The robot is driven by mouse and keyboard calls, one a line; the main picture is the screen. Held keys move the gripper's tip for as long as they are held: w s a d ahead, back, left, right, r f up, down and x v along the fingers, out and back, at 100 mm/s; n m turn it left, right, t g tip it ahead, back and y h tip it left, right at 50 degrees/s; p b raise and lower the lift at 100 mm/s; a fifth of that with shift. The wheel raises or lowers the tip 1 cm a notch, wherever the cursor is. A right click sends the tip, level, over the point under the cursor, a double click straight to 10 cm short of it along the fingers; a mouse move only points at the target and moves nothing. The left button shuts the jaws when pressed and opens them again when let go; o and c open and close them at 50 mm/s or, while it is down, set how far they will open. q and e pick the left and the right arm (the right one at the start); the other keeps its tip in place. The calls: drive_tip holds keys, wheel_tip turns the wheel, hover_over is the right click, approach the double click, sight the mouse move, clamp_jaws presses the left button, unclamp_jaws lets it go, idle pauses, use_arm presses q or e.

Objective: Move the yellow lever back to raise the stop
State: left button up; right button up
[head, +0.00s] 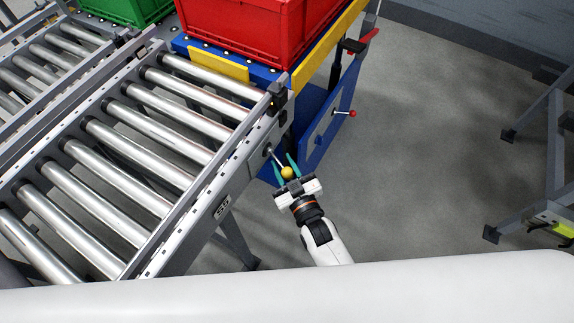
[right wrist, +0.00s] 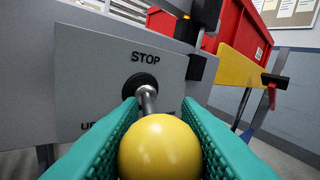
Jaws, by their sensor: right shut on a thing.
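The yellow lever is a yellow ball knob (head: 287,172) on a thin metal rod, fixed to the side of the roller conveyor (head: 215,180). In the right wrist view the yellow knob (right wrist: 160,150) fills the bottom middle, and its rod runs to a black round pivot on a grey plate (right wrist: 90,75) marked STOP above. Lettering below the pivot is partly hidden. My right gripper (head: 286,168) has its green fingers on both sides of the knob, shut on it. The right gripper's fingers also show in the right wrist view (right wrist: 160,140). My left gripper is out of view.
A red crate (head: 250,35) stands on a blue and yellow frame past the conveyor's end. A green crate (head: 122,8) is at the top left. A red-knobbed lever (head: 351,113) sticks out of the blue panel.

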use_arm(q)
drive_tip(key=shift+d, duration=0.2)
use_arm(e)
drive_tip(key=o, duration=1)
drive_tip(key=shift+c, duration=0.2)
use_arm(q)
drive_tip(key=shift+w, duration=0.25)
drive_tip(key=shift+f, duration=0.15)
use_arm(e)
drive_tip(key=v, duration=1.2)
